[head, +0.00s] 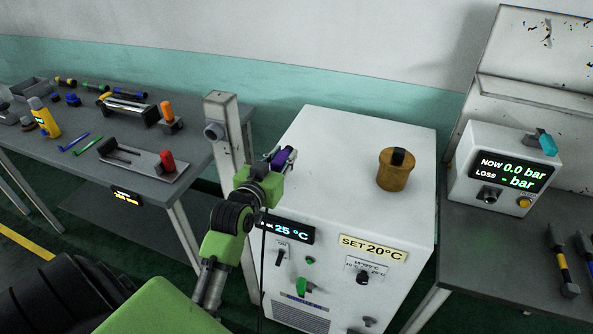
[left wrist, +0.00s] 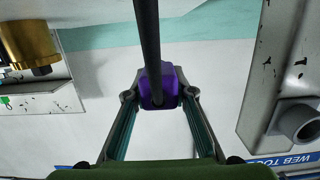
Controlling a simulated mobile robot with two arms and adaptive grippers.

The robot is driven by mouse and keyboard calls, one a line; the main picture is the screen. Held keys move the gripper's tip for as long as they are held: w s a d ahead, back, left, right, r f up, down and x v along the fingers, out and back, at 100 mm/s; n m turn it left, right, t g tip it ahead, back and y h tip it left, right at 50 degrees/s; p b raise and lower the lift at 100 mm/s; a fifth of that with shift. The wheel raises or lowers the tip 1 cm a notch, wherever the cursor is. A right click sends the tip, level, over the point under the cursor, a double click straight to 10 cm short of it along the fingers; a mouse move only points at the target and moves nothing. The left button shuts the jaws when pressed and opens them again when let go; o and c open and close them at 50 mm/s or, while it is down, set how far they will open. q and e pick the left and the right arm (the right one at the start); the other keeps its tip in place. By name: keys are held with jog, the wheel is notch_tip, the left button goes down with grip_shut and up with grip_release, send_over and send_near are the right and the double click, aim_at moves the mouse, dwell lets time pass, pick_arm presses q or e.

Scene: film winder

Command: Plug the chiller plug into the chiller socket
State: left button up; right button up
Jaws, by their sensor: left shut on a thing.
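My left gripper (head: 284,158) is shut on the purple chiller plug (head: 279,157), held in the air by the chiller's back left edge. A grey round fitting (head: 213,131) on the metal post looks like the chiller socket; I cannot tell for sure. The fitting (left wrist: 299,122) also shows at the right of the left wrist view, apart from the plug. My right gripper is not in view.
The white chiller (head: 330,150) has a brass-coloured canister (head: 396,170) on top. The grey post (head: 228,150) stands between it and the left bench (head: 75,170), which holds several tools. A gauge box (head: 500,170) stands on the right bench. Air around the plug is clear.

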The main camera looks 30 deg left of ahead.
pick_arm(q)
jog(key=s+a+r+b, duration=0.1)
jog(key=s+a+r, duration=0.4)
jog(key=s, duration=0.3)
jog(key=shift+s+b, duration=0.2)
jog(key=shift+b, duration=0.15)
jog(key=shift+f, duration=0.1)
jog(key=w+d+f, duration=0.1)
jog(key=w, duration=0.1)
jog(key=w+d+f+p, duration=0.1)
jog(key=w, duration=0.1)
jog(key=w+d+f+p, duration=0.1)
jog(key=w+d, duration=0.1)
jog(key=w, duration=0.1)
jog(key=shift+f, duration=0.1)
send_over(297, 182)
jog(key=s, duration=0.1)
jog(key=f, duration=0.5)
jog(key=shift+a, duration=0.25)
jog(key=shift+w+d+f, duration=0.2)
jog(key=shift+w+f, duration=0.15)
jog(key=shift+f, duration=0.15)
jog(key=f+p, duration=0.2)
jog(key=shift+w+d+f, duration=0.2)
jog(key=shift+w+f, duration=0.1)
jog(key=shift+f, duration=0.3)
jog(key=shift+s+a+f, duration=0.1)
